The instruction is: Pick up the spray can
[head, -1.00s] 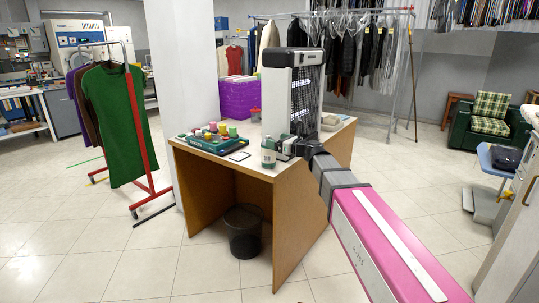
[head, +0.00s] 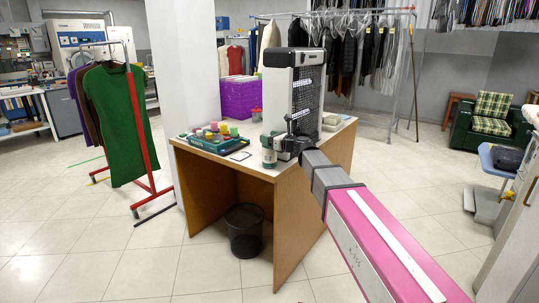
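A small green-and-white can (head: 268,158), which looks like the spray can, stands upright at the front edge of the wooden desk (head: 305,185). My arm reaches in from the lower right, and my dark gripper (head: 272,143) is at the can's upper part. The gripper overlaps the can's top and right side in this view. The fingers are too small and dark to tell whether they are open or closed on it.
A tall grey-and-black unit (head: 305,85) stands on the desk right behind my gripper. A black bin (head: 244,230) stands under the desk.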

